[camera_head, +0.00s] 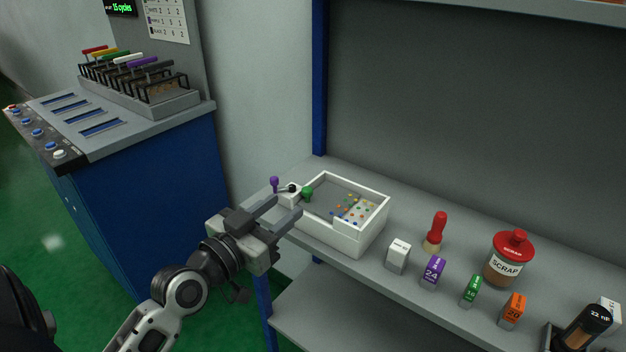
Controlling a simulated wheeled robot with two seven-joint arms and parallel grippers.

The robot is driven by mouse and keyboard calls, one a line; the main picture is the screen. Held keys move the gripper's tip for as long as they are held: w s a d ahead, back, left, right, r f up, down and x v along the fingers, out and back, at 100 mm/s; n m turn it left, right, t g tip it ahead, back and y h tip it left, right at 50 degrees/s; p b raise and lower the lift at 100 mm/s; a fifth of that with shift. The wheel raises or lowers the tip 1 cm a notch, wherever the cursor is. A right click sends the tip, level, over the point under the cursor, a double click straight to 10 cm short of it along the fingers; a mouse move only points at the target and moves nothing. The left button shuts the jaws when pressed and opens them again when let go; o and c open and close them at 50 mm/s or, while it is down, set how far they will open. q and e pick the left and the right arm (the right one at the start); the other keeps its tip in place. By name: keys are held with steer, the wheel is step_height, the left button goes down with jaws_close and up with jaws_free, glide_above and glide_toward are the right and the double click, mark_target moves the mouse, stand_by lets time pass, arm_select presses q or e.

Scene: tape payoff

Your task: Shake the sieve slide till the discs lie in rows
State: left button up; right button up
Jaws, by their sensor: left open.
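The sieve slide seems to be the white open box (362,240) on the grey shelf. Several small coloured discs (352,209) lie in its right part, some spread loosely and some near a dotted pale area. A green knob (307,194) stands at the box's left end. Beside it are a purple knob (274,184) and a small white block with a black part (290,190). My left gripper (281,208) is open and empty, its fingers pointing at the box's left end. I cannot tell if they touch it. My right gripper is not in view.
Right of the box stand a red-handled brush (436,232), a SCRAP jar (507,258), a white block (398,256) and labelled purple (432,272), green (471,290) and orange (512,310) blocks. A dark cylinder (582,328) lies far right. A blue cabinet (150,200) stands left.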

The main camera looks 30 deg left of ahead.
mark_target(324, 202)
arm_select(q)
steer(key=w, duration=0.6)
steer(key=w+p, duration=0.1)
steer(key=w, duration=0.3)
steer(key=shift+d, duration=0.4)
jaws_close()
steer(key=shift+s+d+p, duration=0.1)
steer(key=shift+d+p, duration=0.65)
steer(key=shift+d, duration=0.6)
jaws_free()
